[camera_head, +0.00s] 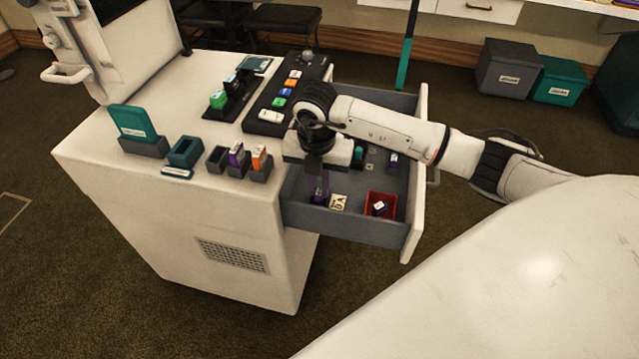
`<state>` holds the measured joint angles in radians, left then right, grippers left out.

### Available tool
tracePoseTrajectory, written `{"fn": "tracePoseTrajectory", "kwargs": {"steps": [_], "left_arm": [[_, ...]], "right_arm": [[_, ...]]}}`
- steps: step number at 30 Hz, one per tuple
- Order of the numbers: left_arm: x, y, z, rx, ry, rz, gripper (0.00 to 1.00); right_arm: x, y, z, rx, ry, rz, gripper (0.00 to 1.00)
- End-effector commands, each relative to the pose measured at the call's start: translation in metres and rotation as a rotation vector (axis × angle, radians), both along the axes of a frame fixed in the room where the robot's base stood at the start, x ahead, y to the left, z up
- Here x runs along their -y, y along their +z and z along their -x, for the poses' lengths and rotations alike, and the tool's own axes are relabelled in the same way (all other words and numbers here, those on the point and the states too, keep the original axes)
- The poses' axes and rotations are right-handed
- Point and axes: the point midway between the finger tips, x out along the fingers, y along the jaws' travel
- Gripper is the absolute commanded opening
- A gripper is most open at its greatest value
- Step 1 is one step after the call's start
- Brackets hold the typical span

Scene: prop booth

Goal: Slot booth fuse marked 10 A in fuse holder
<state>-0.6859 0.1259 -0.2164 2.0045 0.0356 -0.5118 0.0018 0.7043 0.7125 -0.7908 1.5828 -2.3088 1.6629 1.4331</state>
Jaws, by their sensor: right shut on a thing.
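My right gripper (318,172) reaches down into the open grey drawer (360,228), near its left front part. It is shut on a purple piece (321,188), which looks like a fuse; its marking cannot be read. A small pale label card (338,202) lies just right of it. On the white cabinet top is a row of dark holders: the left holder (216,161) looks empty, one bears a purple fuse (236,154) and one an orange fuse (259,158). A teal open holder (185,152) stands left of them. My left gripper is not in view.
Another purple piece (393,160) and a teal piece (358,155) sit farther back. A button panel (272,116), a lever unit (222,104) and a teal card (133,122) stand on the cabinet.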

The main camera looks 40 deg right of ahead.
Motion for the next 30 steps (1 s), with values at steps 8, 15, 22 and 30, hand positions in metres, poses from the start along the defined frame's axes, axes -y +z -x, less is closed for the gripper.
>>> {"fn": "tracePoseTrajectory", "kwargs": {"steps": [8, 15, 22, 30], "left_arm": [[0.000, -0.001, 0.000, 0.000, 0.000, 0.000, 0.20], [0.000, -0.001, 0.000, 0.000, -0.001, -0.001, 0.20], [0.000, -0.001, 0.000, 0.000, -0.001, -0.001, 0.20], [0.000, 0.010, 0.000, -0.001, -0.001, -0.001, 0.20]], "right_arm": [[0.000, -0.001, 0.000, 0.000, 0.000, 0.000, 0.00], [0.000, -0.001, 0.000, 0.000, 0.000, 0.000, 0.34], [0.000, -0.001, 0.000, 0.000, 0.000, 0.000, 0.34], [0.000, 0.012, 0.000, 0.001, 0.000, 0.001, 0.34]]}}
